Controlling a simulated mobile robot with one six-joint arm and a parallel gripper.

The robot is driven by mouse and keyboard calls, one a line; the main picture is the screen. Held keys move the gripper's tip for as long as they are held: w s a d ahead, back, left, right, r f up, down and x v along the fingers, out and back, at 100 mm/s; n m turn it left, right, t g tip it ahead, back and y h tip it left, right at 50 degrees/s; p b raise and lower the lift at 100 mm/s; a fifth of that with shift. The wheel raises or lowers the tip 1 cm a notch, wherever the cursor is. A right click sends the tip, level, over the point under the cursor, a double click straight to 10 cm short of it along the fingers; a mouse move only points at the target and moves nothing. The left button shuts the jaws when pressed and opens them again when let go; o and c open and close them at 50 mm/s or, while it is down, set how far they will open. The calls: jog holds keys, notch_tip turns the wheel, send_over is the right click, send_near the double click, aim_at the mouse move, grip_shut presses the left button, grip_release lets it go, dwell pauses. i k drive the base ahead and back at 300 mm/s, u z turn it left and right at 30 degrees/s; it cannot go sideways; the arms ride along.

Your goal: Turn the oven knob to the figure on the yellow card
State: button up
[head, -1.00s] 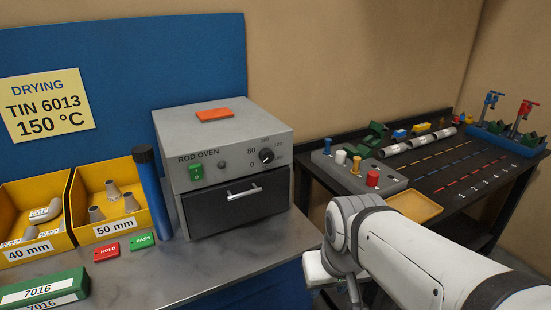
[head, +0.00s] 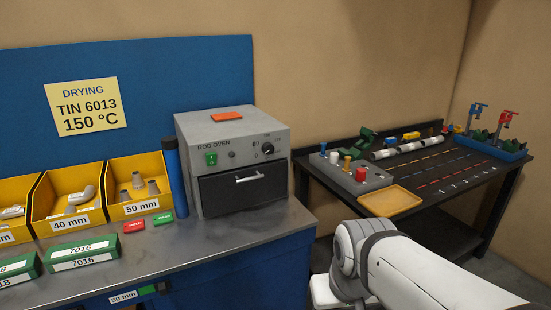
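The yellow card (head: 88,107) is on the blue back panel at the left and reads "DRYING TIN 6013 150 °C". The grey rod oven (head: 240,145) stands on the right end of the steel bench, its dark drawer front closed. Its black knob (head: 268,149) is at the right of the front panel, with a scale around it. The figures and the pointer are too small to read surely. A green switch (head: 211,159) is at the panel's left. My white arm reaches in from the lower right, well apart from the oven. My gripper's fingers do not show.
An orange block (head: 226,117) lies on the oven. A blue tube (head: 174,170) stands close at its left, beside yellow bins (head: 143,206). A black side table (head: 459,201) with a grey peg block and a yellow tray (head: 390,201) stands at the right.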

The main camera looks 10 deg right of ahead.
aim_at(267, 148)
jog(key=u, duration=0.15)
jog(key=i, duration=0.9)
jog(key=z, duration=0.05)
